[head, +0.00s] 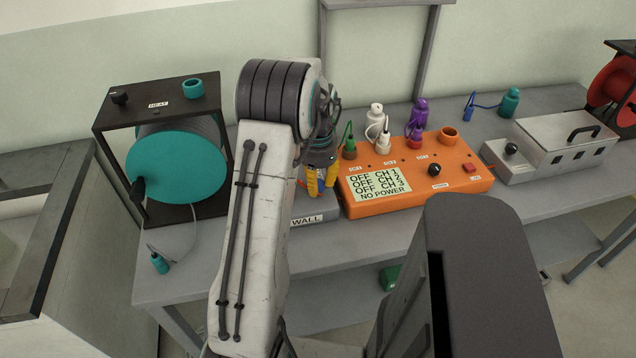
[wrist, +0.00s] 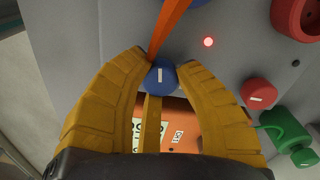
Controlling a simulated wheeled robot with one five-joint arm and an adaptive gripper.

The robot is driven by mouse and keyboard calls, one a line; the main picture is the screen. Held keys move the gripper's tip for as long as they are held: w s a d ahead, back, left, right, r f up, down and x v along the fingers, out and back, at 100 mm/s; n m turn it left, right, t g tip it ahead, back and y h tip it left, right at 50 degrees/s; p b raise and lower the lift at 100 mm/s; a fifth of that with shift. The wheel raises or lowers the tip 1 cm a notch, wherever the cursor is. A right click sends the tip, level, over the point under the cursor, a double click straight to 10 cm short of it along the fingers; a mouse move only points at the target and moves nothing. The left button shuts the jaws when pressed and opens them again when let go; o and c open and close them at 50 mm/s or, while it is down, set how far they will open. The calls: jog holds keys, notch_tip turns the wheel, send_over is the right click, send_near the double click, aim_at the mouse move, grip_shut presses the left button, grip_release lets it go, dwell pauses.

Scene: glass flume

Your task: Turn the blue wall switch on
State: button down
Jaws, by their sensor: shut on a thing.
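The blue wall switch (wrist: 161,77) is a round knob with a white line on a grey panel. In the wrist view the line runs up and down the picture. My gripper (wrist: 163,68) has its two yellow fingers shut on the knob, one on each side. In the head view my gripper (head: 317,185) points down at the grey box labelled WALL (head: 312,219), and my arm and fingers hide the switch there. The orange box (head: 415,179) next to it has a display (head: 378,187) reading OFF for CH 1, CH 2 and CH 3, and NO POWER.
A red light (wrist: 208,42) glows on the panel near a red knob (wrist: 259,92), a green plug (wrist: 287,132) and an orange strip (wrist: 168,28). A teal cable reel (head: 177,165) stands left. A metal box (head: 560,142) stands right.

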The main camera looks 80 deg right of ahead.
aim_at(318, 183)
jog(key=shift+a+f+m, duration=0.1)
jog(key=shift+f+m, duration=0.05)
jog(key=shift+m, duration=0.85)
jog(key=c, duration=0.9)
grip_release()
jog(key=shift+r, duration=0.2)
notch_tip(318, 183, up, 12)
jog(key=shift+f, duration=0.1)
dwell(0.4)
